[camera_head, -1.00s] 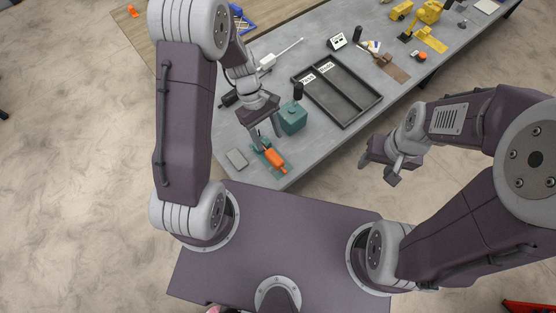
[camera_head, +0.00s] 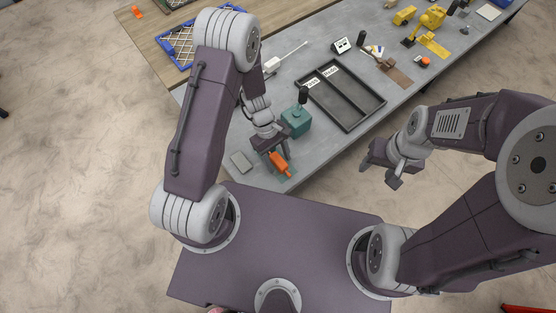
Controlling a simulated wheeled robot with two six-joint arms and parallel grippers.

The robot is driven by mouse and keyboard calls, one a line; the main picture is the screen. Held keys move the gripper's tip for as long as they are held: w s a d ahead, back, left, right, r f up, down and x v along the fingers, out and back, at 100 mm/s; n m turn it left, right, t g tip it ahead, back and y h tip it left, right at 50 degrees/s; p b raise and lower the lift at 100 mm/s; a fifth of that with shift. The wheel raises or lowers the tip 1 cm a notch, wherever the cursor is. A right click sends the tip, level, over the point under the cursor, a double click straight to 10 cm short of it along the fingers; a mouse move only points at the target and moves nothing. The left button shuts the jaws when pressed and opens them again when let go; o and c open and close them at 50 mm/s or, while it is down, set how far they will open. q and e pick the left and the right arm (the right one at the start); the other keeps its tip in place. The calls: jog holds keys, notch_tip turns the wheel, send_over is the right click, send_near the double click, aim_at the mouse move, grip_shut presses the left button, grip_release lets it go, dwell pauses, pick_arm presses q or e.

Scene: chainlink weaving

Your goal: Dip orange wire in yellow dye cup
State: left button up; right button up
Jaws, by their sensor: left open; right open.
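I cannot pick out an orange wire or a yellow dye cup for sure at this scale. An orange-handled item (camera_head: 280,164) lies near the front edge of the grey table. My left gripper (camera_head: 276,158) is open and low, at the upper-left end of that orange item; I cannot tell whether it touches it. The gripper hides part of the teal piece beside the orange item. My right gripper (camera_head: 384,175) is open and empty, off the table's front edge at the right.
A teal block with a dark knob (camera_head: 297,122) stands close to the right of my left gripper. A black two-compartment tray (camera_head: 349,119) lies right of it. A grey pad (camera_head: 241,162) lies left. A blue crate (camera_head: 178,58) and yellow machines (camera_head: 428,19) are at the back.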

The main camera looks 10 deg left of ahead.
pick_arm(q)
jog(key=shift+a, duration=0.1)
grip_shut()
jog(key=shift+r, duration=0.1)
notch_tip(320, 180, up, 4)
jog(key=shift+s+r, duration=0.15)
jog(key=s+d+r, duration=0.6)
jog(key=s, duration=0.3)
jog(key=shift+s+d+r+b, duration=0.25)
jog(key=shift+d+r+b, duration=0.05)
jog(key=shift+b, duration=0.15)
